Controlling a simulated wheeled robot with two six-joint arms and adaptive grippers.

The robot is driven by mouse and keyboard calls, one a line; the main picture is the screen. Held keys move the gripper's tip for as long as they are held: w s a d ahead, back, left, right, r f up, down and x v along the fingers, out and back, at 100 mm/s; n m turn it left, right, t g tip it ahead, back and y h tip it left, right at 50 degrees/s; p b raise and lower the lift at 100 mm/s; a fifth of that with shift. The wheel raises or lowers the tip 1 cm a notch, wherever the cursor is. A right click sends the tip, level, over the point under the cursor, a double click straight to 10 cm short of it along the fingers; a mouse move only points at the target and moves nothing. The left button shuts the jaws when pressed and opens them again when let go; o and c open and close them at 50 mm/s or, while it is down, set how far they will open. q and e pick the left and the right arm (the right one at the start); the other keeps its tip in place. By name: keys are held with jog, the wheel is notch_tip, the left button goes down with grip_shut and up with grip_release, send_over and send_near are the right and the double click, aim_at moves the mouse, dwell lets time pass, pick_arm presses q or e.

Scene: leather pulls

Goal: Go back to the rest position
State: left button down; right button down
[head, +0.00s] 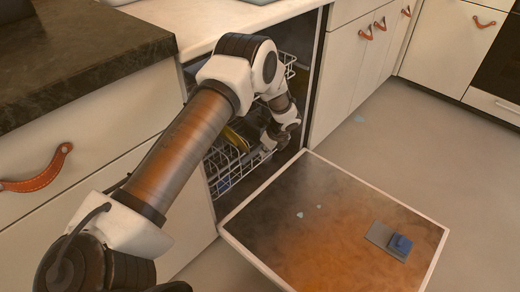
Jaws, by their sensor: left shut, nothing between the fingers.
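My left arm comes in from the left and reaches across to the open dishwasher. My left gripper (272,143) is at the dishwasher's opening, beside the white wire rack (222,172). It is shut and empty. Its fingertips are small and partly lost against the rack. A yellowish item shows in the rack behind the arm; the forearm hides part of the rack. My right gripper is not in view.
The dishwasher door (320,235) is folded down, its edge jutting over the floor. A blue block on a grey plate (388,240) lies on it. Cabinets with leather pulls (38,172) stand left and at the back. The floor (420,130) at the right is mostly clear.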

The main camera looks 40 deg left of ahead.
pick_arm(q)
jog(key=s+d+f+n+g+h, duration=0.1)
jog(key=s+d+f, duration=0.2)
jog(key=s+d, duration=0.35)
jog(key=s+d+f+n+g+h, duration=0.1)
jog(key=s+d+f+g, duration=0.2)
jog(key=s, duration=0.7)
jog(key=s+d+f+n+h, duration=0.15)
jog(key=s+d+f, duration=0.25)
jog(key=s, duration=0.4)
jog(key=s+d+r+n+t+h, duration=0.1)
jog(key=s+d+n, duration=0.1)
jog(key=s+n, duration=0.45)
jog(key=s+d+r+n+h, duration=0.1)
jog(key=s+d+n, duration=0.2)
jog(key=s+n, duration=0.3)
notch_tip(320, 180, up, 31)
jog(key=w+a+n+t+y+p, duration=0.1)
jog(key=n+t+p, duration=0.1)
jog(key=p, duration=2.8)
jog(key=shift+w+n+t, duration=0.15)
jog(key=shift+n+t, duration=0.15)
jog(key=shift+n, duration=0.3)
